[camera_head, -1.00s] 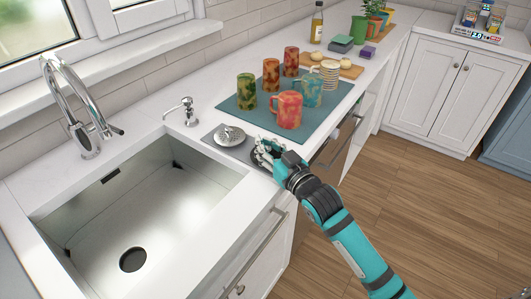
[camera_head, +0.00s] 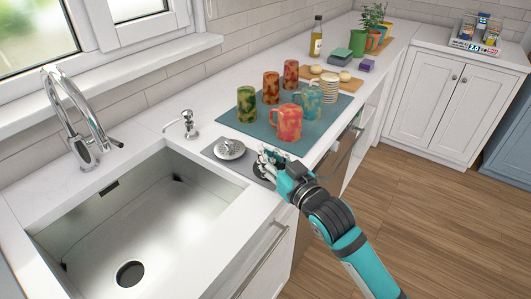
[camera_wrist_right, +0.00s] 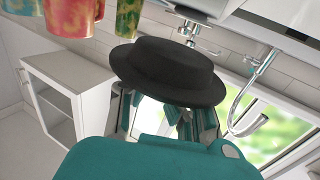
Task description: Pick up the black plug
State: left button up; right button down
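The black plug (camera_head: 260,171) sits by the near edge of the counter, at the grey mat (camera_head: 210,152). In the right wrist view the plug (camera_wrist_right: 168,75) is large, a round dark disc with a wide brim, right at the fingertips. My right gripper (camera_head: 268,163) reaches in from the lower right and is at the plug. In the wrist view its fingers (camera_wrist_right: 165,120) have a gap between their lower parts. The plug's brim hides their tips, so I cannot tell whether they close on it. My left gripper is not in view.
A metal strainer (camera_head: 230,149) lies on the grey mat beside the plug. The sink (camera_head: 130,222) is open to the left. Several mugs, including a red one (camera_head: 286,123), stand on a teal mat (camera_head: 233,117) behind. A soap dispenser (camera_head: 189,124) stands near the sink.

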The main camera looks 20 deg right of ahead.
jog(key=s+a+r, duration=0.1)
jog(key=s, duration=1.2)
jog(key=shift+a+r+p, duration=0.2)
jog(key=shift+p, duration=0.1)
jog(key=shift+w+f, duration=0.1)
jog(key=s+d+f+m+h, duration=0.35)
jog(key=s+f+h, duration=0.2)
jog(key=f, duration=0.25)
jog(key=w+a+r+n+y, duration=0.3)
jog(key=w+r+y, duration=0.2)
jog(key=r, duration=0.3)
jog(key=shift+w+a+n, duration=0.25)
jog(key=shift+a+n, duration=0.05)
jog(key=shift+n, duration=0.05)
jog(key=shift+y, duration=0.25)
